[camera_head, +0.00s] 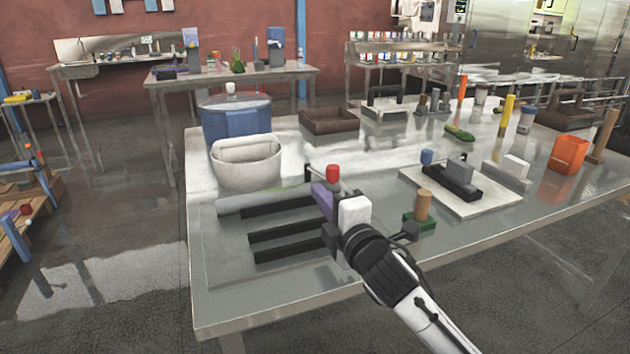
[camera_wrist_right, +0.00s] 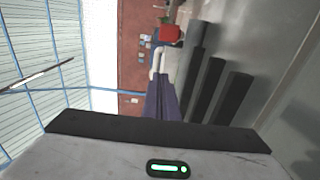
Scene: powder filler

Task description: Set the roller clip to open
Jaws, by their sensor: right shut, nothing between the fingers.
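My right gripper (camera_head: 321,193) reaches in from the bottom right over the bench. Its purple fingers are shut and empty, and they also show in the right wrist view (camera_wrist_right: 161,98). A red knob (camera_head: 332,173) stands just behind the fingers; it also shows as a red block (camera_wrist_right: 170,33) beyond the fingertips. A pale grey roller (camera_head: 250,201) lies along the back of several black bars (camera_head: 285,236), to the left of the gripper. I cannot tell which part is the roller clip or how it is set; the gripper hides part of this area. My left gripper is not in view.
A white bin (camera_head: 245,175) and a blue lidded drum (camera_head: 235,122) stand behind the roller. A green block with a wooden peg (camera_head: 423,206) is right of my arm. A white board (camera_head: 440,190) lies farther right. The metal bench's (camera_head: 230,300) front left is clear.

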